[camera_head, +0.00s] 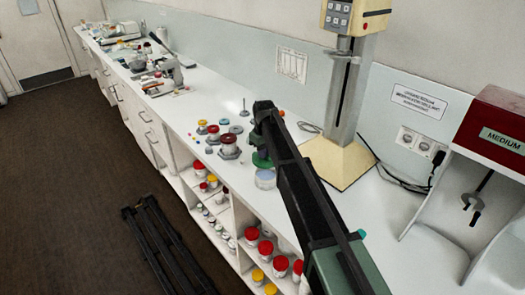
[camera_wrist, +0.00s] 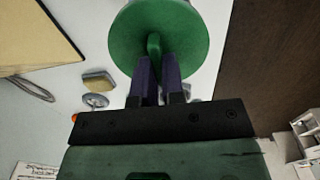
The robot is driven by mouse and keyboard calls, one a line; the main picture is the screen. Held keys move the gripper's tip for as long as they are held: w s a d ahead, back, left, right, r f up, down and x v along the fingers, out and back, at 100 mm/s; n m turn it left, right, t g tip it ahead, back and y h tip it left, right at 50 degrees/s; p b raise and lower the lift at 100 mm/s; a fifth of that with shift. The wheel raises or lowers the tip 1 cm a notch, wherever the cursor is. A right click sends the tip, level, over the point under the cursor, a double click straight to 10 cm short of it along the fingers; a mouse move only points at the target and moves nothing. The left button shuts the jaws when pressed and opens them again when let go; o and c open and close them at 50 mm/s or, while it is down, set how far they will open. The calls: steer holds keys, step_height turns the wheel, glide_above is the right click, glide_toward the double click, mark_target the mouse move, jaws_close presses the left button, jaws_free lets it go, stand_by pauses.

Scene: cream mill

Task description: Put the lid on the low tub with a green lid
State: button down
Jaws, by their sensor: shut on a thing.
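The round green lid (camera_wrist: 190,40) fills the top middle of the wrist view. My gripper (camera_wrist: 158,68) is shut on the lid's upright green grip, with one dark finger on each side. In the head view a part of the green lid (camera_head: 261,160) shows below the end of my arm. A low, pale, round tub (camera_head: 265,180) stands on the white counter just in front of the lid, partly behind my arm. I cannot tell whether lid and tub touch. My fingers are hidden behind the arm in the head view.
Several jars, with a red-lidded one (camera_head: 229,145) among them, stand left of the tub. A tall mixer stand with a cream base (camera_head: 338,160) is to the right. Open shelves below the counter hold red-lidded jars (camera_head: 265,248). The counter's front edge is close to the tub.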

steer(key=shift+s+d, duration=0.2)
steer(key=shift+s, duration=0.05)
steer(key=shift+f+b, duration=0.4)
steer(key=shift+b, duration=0.1)
step_height(320, 180, down, 5)
steer(key=b, duration=0.4)
steer(key=shift+r+b, duration=0.15)
steer(key=shift+b, duration=0.15)
steer(key=shift+f+b, duration=0.6)
stand_by(0.8)
steer(key=c, duration=0.7)
jaws_free()
steer(key=shift+r, duration=0.15)
